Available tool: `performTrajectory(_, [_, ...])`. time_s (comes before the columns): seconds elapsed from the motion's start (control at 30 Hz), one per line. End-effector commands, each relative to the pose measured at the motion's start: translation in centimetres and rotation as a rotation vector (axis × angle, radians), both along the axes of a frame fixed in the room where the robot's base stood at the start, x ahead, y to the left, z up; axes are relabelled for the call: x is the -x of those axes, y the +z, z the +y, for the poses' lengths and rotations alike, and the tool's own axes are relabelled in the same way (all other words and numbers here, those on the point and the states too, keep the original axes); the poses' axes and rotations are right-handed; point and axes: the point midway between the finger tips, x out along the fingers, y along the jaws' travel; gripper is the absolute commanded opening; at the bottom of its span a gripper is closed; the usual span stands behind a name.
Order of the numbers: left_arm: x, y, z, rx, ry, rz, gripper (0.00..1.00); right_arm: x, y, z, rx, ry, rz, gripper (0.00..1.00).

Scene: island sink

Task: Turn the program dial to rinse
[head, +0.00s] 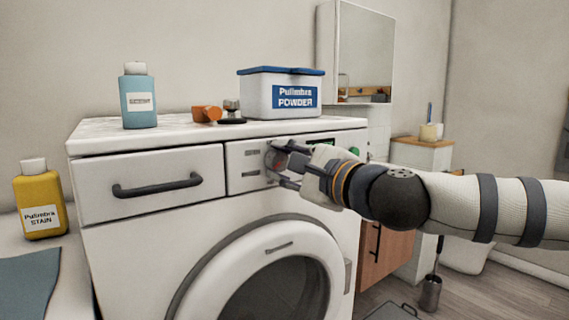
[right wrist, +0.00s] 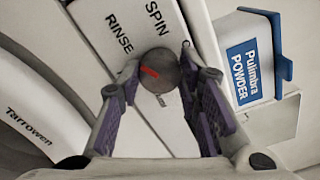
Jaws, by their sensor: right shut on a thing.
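The program dial (head: 273,159) is a round grey knob on the front panel of the white washing machine (head: 140,245). In the right wrist view the dial (right wrist: 165,62) has a red mark that lies slantwise on its left half, with one end toward the left rim. The labels RINSE (right wrist: 119,33) and SPIN (right wrist: 155,16) are printed beside it. My right gripper (head: 284,164) is shut on the dial. In the right wrist view its two purple-padded fingers (right wrist: 159,72) stand on opposite sides of the knob. My left gripper is not in view.
The drawer (head: 152,170) with a dark handle is left of the dial. A yellow stain bottle (head: 41,205) stands at far left.

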Motion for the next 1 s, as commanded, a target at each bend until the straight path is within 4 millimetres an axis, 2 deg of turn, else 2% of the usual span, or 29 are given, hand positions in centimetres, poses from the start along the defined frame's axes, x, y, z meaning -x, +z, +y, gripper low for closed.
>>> performTrajectory(0.03, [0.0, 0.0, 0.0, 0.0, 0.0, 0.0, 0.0, 0.1, -0.1, 0.1, 0.001, 0.003, 0.001, 0.34])
performTrajectory(0.1, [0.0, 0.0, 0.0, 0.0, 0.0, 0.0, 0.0, 0.1, -0.1, 0.1, 0.001, 0.003, 0.001, 0.5])
performTrajectory(0.13, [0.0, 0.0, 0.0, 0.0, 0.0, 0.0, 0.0, 0.0, -0.1, 0.1, 0.001, 0.003, 0.0, 0.52])
performTrajectory(0.47, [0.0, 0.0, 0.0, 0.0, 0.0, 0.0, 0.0, 0.4, 0.0, -0.4, 0.001, 0.0, -0.001, 0.52])
performTrajectory(0.57, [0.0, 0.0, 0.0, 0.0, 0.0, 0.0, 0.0, 2.0, 0.1, -1.6, 0.0, 0.0, -0.001, 0.52])
performTrajectory(0.8, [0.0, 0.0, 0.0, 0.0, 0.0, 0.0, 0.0, 7.3, 0.0, -5.3, 0.0, 0.0, -0.002, 0.52])
performTrajectory(1.0, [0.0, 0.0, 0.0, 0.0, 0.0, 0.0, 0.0, 9.5, 0.0, -6.9, 0.001, 0.0, 0.0, 0.52])
